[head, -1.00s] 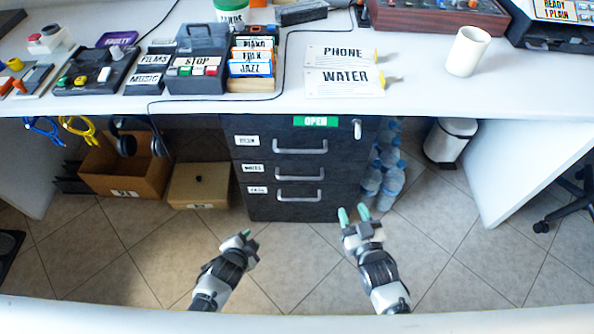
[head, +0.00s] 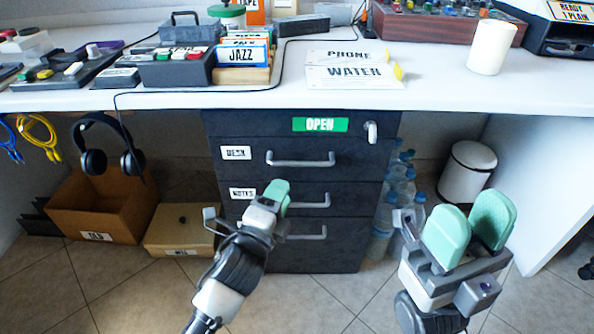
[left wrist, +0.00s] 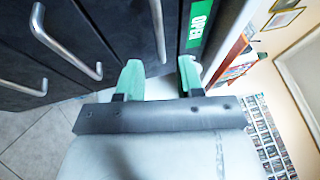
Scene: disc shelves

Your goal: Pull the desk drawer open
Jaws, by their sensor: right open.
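The desk drawer (head: 360,155) is the top drawer of a black cabinet under the counter. It is closed, with a DESK label (head: 236,153) and a silver bar handle (head: 300,163). In the left wrist view the handle nearest the OPEN sign (left wrist: 158,30) lies ahead, between the directions of the two fingertips. My left gripper (head: 275,196) is in front of the cabinet, below the desk drawer's handle in the picture, covering part of the second drawer's handle. Its mint fingers stand apart and empty in the left wrist view (left wrist: 160,80). My right gripper (head: 470,222) is open and empty at the right.
Two lower drawers, one labelled NOTES (head: 243,193), are closed. A key (head: 371,131) sits at the cabinet's upper right. Bottles (head: 380,235) and a white bin (head: 467,172) stand right of it. Boxes (head: 92,236) stand left. The white counter (head: 450,85) overhangs.

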